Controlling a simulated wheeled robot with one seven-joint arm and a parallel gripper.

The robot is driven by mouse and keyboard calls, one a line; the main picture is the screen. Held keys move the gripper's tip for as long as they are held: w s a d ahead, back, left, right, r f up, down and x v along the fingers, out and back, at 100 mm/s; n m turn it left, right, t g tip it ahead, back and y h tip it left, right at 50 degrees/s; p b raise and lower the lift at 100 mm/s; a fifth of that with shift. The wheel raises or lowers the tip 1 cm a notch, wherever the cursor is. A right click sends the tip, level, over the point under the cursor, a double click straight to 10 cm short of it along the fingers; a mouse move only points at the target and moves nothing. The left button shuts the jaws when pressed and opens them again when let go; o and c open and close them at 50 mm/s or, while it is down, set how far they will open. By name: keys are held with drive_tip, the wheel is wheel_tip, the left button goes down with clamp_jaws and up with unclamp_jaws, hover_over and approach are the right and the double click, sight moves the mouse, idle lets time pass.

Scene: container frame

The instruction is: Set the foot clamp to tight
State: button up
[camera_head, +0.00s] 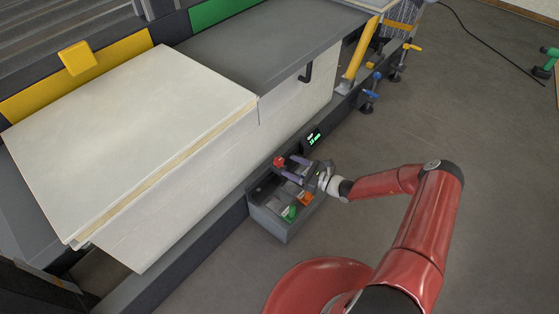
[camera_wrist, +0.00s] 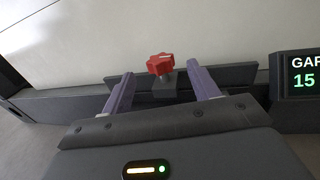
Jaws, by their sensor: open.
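The red star-shaped knob (camera_wrist: 160,64) sits on a dark block against the low dark rail at the foot of the white panel. I take it to be the foot clamp's knob; it also shows in the head view (camera_head: 280,161). My gripper (camera_wrist: 160,70) is open, with its two purple fingers spread to the left and right of the knob. In the head view my gripper (camera_head: 287,166) reaches in from the right over a grey bin. I cannot tell whether the fingers touch the knob; gaps show on both sides in the wrist view.
A small display (camera_wrist: 303,76) right of the knob shows green digits beginning 15. The grey bin (camera_head: 268,222) below my gripper holds green and orange items. A white panel (camera_head: 150,120) rises behind. Blue and orange knobs (camera_head: 371,95) stand farther right. Open floor lies at right.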

sight(279, 161)
drive_tip(key=x, duration=0.6)
drive_tip(key=shift+w+a, duration=0.1)
drive_tip(key=shift+a, duration=0.05)
drive_tip(key=c, duration=1)
